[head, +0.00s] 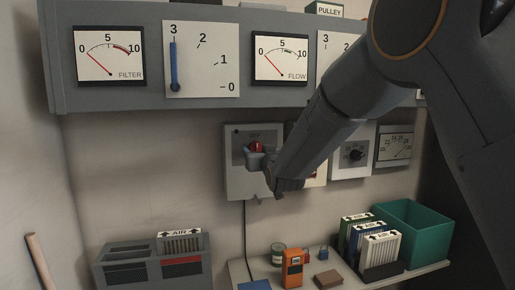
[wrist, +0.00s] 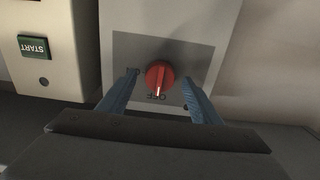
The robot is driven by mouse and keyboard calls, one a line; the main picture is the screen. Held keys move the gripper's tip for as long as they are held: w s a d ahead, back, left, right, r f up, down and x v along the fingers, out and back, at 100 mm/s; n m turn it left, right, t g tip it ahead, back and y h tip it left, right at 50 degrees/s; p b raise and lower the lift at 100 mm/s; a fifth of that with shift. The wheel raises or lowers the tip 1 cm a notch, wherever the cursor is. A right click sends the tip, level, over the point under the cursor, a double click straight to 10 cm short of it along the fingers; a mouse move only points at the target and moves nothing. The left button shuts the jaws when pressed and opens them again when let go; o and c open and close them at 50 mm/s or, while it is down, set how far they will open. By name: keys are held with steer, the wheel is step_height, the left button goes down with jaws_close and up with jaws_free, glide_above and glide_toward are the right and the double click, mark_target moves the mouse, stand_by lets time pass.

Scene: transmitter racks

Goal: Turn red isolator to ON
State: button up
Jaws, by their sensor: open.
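The red isolator knob (wrist: 159,75) sits on a grey panel in the wrist view, which shows the panel upside down. Its pale pointer mark lies at the OFF label (wrist: 157,96). Another label at the left of the knob is partly hidden by a finger. My gripper (wrist: 160,78) is open, with one blue finger on each side of the knob; I cannot tell whether they touch it. In the head view the red knob (head: 257,146) shows on its grey box (head: 236,182), with my gripper (head: 259,157) in front of it, hiding its lower part.
A box with a green START button (wrist: 34,47) is beside the isolator. A grey meter shelf (head: 155,98) overhangs above. Below stand a teal bin (head: 420,235), an orange handheld device (head: 292,268) and AIR filters (head: 377,257). A cable (head: 245,235) hangs under the isolator box.

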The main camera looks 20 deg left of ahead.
steer(key=shift+w+a, duration=0.15)
steer(key=shift+w, duration=0.15)
steer(key=c, duration=1)
steer(key=shift+c, duration=0.2)
steer(key=shift+m+b, duration=0.3)
steer(key=shift+b, duration=0.2)
steer(key=m+b, duration=1.7)
steer(key=b, duration=0.8)
steer(key=shift+m, duration=0.3)
